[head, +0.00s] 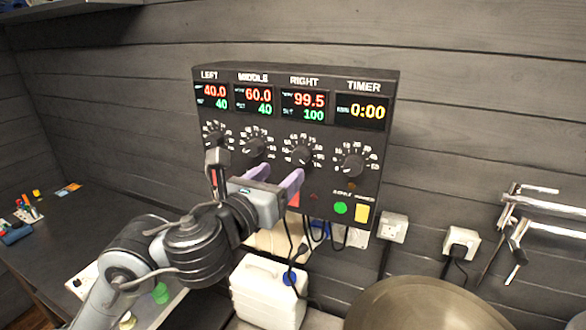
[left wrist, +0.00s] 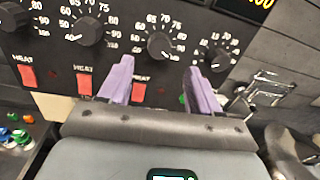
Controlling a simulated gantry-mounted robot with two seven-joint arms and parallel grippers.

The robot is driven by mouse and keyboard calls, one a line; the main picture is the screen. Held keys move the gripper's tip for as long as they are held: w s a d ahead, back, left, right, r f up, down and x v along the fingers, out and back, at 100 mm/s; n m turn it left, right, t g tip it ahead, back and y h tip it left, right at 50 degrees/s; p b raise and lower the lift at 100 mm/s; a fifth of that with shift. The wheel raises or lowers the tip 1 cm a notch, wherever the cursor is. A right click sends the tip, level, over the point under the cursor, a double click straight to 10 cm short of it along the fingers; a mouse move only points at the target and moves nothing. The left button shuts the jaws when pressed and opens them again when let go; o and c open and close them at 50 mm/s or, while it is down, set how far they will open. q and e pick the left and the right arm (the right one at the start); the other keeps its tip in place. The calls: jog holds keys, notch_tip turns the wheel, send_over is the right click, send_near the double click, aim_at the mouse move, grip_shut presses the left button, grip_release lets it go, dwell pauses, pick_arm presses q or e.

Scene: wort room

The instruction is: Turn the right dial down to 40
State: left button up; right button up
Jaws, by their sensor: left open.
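The right dial (head: 302,156) is a black knob with a white number scale on the dark control panel (head: 290,70). Its display (head: 304,105) reads 99.5 in red and 100 in green. In the left wrist view the right dial (left wrist: 161,46) is the third knob, just beyond and between my fingertips. My left gripper (head: 276,176) is open, its two purple fingers pointing at the panel below the right dial. In the left wrist view the gripper (left wrist: 160,78) is empty, and no finger clearly touches the knob. My right gripper is not in view.
The middle dial (head: 255,146) and timer dial (head: 351,164) flank the right dial closely. Red heat switches (left wrist: 84,84) sit below the dials. A green button (head: 340,208) and yellow button (head: 362,213) are lower right. Cables hang below, above a white canister (head: 268,292) and a metal lid (head: 430,305).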

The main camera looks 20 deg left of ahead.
aim_at(298, 158)
pick_arm(q)
jog(key=w, duration=0.6)
jog(key=shift+w+d, duration=0.3)
jog(key=shift+w, duration=0.05)
jog(key=c, duration=1)
jog(key=shift+c, duration=0.2)
